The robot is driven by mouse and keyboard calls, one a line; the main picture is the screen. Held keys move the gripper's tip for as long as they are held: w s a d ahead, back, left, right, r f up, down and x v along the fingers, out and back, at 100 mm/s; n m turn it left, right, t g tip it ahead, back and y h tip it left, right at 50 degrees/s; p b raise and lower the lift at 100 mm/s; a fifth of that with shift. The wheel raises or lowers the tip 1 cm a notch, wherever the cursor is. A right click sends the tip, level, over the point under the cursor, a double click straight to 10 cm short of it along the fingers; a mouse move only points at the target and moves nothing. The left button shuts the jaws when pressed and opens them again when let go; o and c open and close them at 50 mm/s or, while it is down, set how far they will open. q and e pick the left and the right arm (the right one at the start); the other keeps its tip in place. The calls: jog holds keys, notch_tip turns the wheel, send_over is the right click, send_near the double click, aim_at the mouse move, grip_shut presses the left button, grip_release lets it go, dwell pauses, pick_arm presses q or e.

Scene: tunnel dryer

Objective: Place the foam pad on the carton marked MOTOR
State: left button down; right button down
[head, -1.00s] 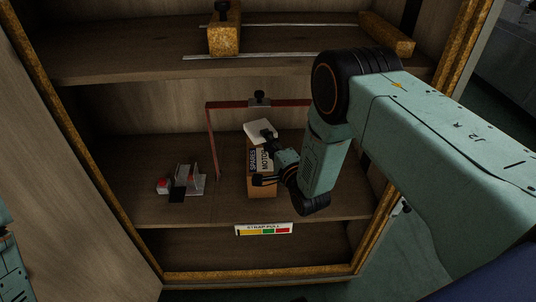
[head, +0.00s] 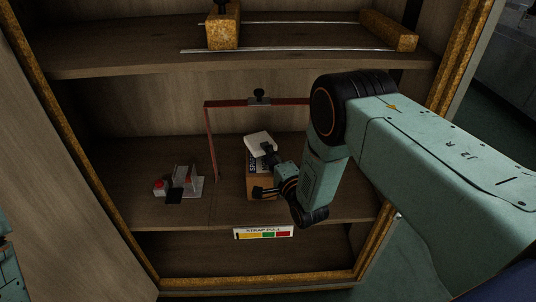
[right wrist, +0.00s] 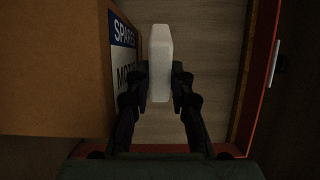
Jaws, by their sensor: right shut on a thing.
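The white foam pad (head: 257,142) is held in my right gripper (head: 268,149), tilted, in front of the upper part of the carton in the head view. In the right wrist view the pad (right wrist: 159,62) stands edge-on between the two fingers of my right gripper (right wrist: 159,88). The brown carton (head: 263,188) stands on the lower shelf, partly hidden by the pad and gripper. In the right wrist view the carton (right wrist: 55,65) is left of the pad, with its SPARES and MOTOR label partly covered. I cannot tell whether pad and carton touch.
A red frame (head: 210,140) with a black clamp stands behind and left of the carton. A small grey and red item (head: 185,182) sits on the shelf (head: 150,207) at left. A STRAP PULL label (head: 263,232) is on the shelf's front edge. Bare shelf lies between item and carton.

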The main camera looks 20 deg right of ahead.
jog(key=shift+s+f, duration=0.1)
jog(key=shift+f, duration=0.1)
jog(key=c, duration=1.5)
grip_release()
jog(key=shift+o, duration=0.2)
jog(key=shift+f, duration=0.1)
jog(key=shift+s, duration=0.1)
